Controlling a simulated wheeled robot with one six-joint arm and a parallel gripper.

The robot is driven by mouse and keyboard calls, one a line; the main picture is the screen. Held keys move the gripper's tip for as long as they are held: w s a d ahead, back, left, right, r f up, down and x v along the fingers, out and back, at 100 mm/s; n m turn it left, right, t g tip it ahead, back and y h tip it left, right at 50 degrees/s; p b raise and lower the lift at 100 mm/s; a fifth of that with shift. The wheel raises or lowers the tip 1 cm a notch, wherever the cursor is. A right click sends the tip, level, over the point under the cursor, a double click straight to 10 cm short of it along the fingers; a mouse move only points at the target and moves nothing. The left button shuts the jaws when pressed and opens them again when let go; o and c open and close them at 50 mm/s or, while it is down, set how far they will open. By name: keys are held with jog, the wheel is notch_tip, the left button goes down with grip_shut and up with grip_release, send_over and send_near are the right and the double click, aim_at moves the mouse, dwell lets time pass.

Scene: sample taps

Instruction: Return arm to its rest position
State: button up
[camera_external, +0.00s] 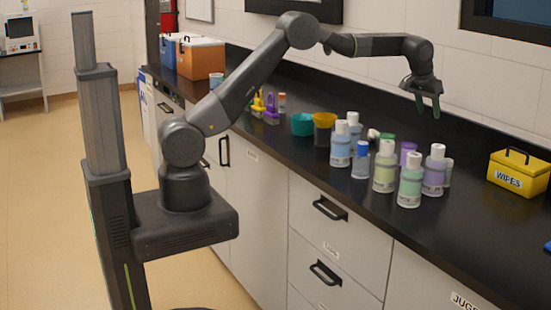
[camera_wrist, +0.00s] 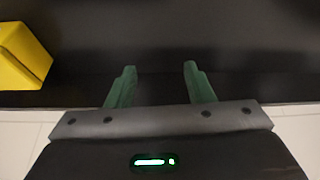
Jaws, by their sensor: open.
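My gripper (camera_external: 428,108) hangs above the back of the black counter, with its fingers pointing down. In the wrist view my gripper (camera_wrist: 158,82) is open, its two green fingers apart with nothing between them. My arm is raised and stretched out over the counter, from the column at the left. The gripper is well above the bottles and touches nothing. The black counter (camera_wrist: 225,88) and part of the yellow wipes box (camera_wrist: 22,58) show in the wrist view. The wipes box (camera_external: 518,176) stands to the right of my gripper in the external view.
Several capped bottles (camera_external: 410,182) stand on the counter (camera_external: 440,240) below my gripper. A teal cup (camera_external: 302,124) and a yellow-topped container (camera_external: 324,125) stand further left. Orange (camera_external: 200,58) and blue coolers are at the far end. Labelled drawers (camera_external: 330,235) face the front. The floor (camera_external: 40,200) at left is clear.

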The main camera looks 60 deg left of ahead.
jog(key=s+d+m, duration=0.1)
jog(key=s+d, duration=0.2)
jog(key=d, duration=1)
jog(key=shift+s+m+h, duration=0.3)
jog(key=shift+s+m, duration=0.1)
jog(key=shift+d, duration=0.1)
